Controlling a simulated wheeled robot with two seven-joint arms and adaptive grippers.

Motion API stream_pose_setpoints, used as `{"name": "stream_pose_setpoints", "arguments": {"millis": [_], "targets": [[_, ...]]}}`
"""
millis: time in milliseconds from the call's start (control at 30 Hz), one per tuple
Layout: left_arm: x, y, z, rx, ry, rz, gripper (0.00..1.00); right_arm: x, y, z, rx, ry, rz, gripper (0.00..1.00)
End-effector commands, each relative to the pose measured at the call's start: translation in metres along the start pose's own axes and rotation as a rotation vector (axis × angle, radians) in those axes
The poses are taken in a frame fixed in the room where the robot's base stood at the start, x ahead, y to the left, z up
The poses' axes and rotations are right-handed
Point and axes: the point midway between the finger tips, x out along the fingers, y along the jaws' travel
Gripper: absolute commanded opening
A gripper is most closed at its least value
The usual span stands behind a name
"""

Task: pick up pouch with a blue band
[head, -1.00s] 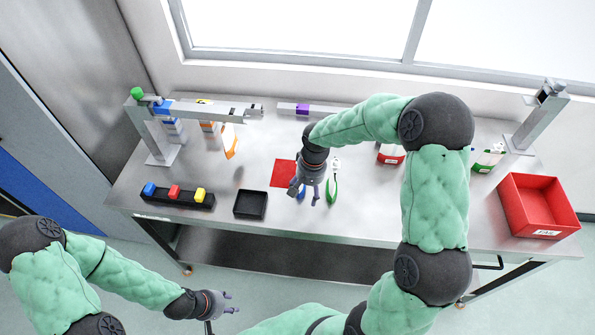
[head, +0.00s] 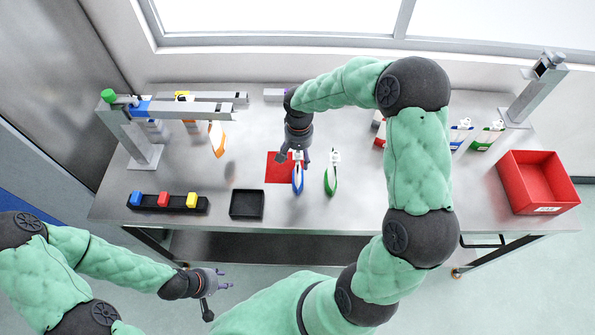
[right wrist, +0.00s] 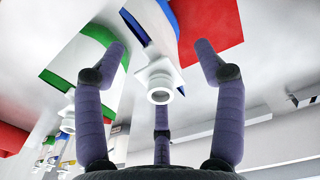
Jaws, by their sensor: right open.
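My left gripper (head: 225,279) looks open and empty, in front of the table.
The red mat (head: 278,168) lies under the right gripper. A black tray (head: 247,204) and a holder with coloured blocks (head: 170,203) are at front left. A red bin (head: 540,182) is at right.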

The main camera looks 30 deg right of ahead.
Motion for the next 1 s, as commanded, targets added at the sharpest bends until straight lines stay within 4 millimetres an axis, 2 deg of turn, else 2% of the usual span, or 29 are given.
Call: {"name": "stream_pose_setpoints", "arguments": {"millis": [333, 667, 833, 967, 1000], "targets": [[-0.001, 0.000, 0.000, 0.000, 0.000, 0.000, 0.40, 0.044, 0.004, 0.004, 0.000, -0.003, 0.001, 0.70], [-0.001, 0.000, 0.000, 0.000, 0.000, 0.000, 0.40, 0.050, 0.004, 0.004, 0.000, 0.000, -0.001, 0.70], [-0.001, 0.000, 0.000, 0.000, 0.000, 0.000, 0.40, 0.050, 0.004, 0.004, 0.000, 0.000, -0.001, 0.22], [-0.001, 0.000, 0.000, 0.000, 0.000, 0.000, 0.40, 0.050, 0.004, 0.004, 0.000, -0.001, 0.000, 0.21], [-0.001, 0.000, 0.000, 0.000, 0.000, 0.000, 0.40, 0.050, 0.004, 0.004, 0.000, -0.001, 0.000, 0.17]]}}
